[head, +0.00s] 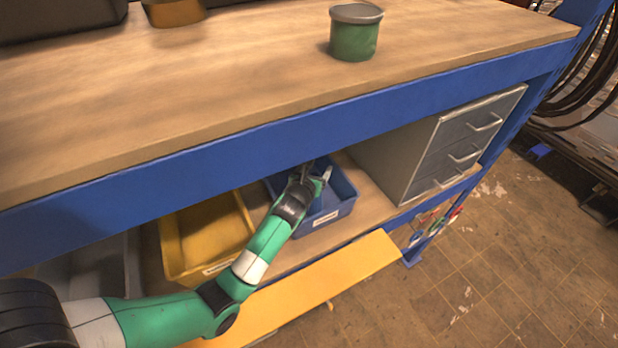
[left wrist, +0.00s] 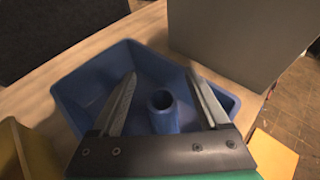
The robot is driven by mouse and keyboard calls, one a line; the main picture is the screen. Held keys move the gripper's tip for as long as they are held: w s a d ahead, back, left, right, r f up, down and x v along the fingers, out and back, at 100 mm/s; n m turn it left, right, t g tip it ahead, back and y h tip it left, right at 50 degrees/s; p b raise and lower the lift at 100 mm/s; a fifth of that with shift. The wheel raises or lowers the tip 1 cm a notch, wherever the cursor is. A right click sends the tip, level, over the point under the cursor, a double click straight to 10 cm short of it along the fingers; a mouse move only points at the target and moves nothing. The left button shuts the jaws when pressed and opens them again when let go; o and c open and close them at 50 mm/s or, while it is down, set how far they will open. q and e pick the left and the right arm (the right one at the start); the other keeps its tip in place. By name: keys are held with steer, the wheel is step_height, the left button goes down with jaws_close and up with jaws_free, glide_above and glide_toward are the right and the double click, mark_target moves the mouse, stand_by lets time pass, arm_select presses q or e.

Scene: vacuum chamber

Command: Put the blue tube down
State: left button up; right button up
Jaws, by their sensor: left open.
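The blue tube (left wrist: 162,112) stands upright inside the blue bin (left wrist: 72,88), its open top facing my camera in the left wrist view. My left gripper (left wrist: 160,78) is open, with one finger on each side of the tube and a gap on both sides. In the head view my left gripper (head: 312,172) reaches under the workbench top into the blue bin (head: 325,218). The tube cannot be made out in the head view. My right gripper is not in view.
A yellow bin (head: 208,232) stands left of the blue bin on the lower shelf. A grey drawer cabinet (head: 455,150) stands to the right. The bench's blue front beam (head: 150,197) runs above the arm. A green can (head: 354,36) stands on the bench top.

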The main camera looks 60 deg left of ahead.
arm_select(q)
steer(key=v, duration=0.9)
steer(key=shift+s+d+p, duration=0.2)
steer(key=shift+s+p, duration=0.05)
steer(key=shift+p, duration=0.05)
steer(key=shift+r, duration=0.1)
